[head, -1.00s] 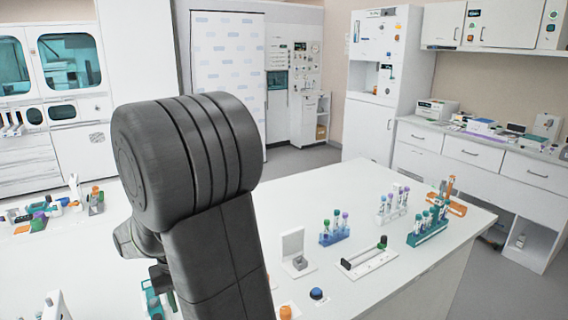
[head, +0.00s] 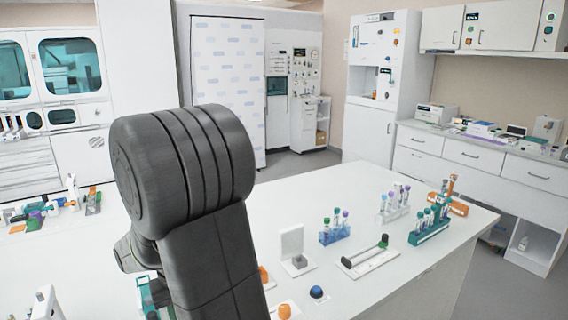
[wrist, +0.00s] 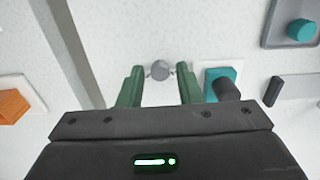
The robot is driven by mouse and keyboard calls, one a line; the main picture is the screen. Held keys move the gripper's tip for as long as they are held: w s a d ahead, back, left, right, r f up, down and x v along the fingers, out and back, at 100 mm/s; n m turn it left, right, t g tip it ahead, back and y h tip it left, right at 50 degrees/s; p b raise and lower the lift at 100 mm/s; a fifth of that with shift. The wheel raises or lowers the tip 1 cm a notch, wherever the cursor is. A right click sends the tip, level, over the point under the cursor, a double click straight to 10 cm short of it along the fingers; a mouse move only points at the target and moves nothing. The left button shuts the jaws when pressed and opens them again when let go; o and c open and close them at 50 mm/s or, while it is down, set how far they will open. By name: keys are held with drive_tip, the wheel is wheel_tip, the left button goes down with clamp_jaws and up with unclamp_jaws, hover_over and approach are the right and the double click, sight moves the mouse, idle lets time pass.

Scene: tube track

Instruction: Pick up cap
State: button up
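My gripper (wrist: 160,70) shows in the wrist view with its two green fingers apart. A small round grey piece (wrist: 158,70), possibly the cap, lies between the fingertips, with a gap on each side. I cannot tell its height relative to the tips. In the head view my arm hides most of the gripper's area. A blue round cap-like piece (head: 316,291) and an orange one (head: 284,311) sit on the white table (head: 345,195) at the front. Which piece is the task's cap is not clear.
In the wrist view, a teal block with a dark cylinder (wrist: 226,88) stands close right of the fingers. An orange piece (wrist: 13,104) lies left, and a grey tray with a teal knob (wrist: 300,30) top right. Tube racks (head: 428,228) stand on the table's right.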

clamp_jaws()
drive_tip(key=shift+r, duration=0.15)
drive_tip(key=shift+r+p, duration=2.3)
drive_tip(key=shift+r, duration=0.4)
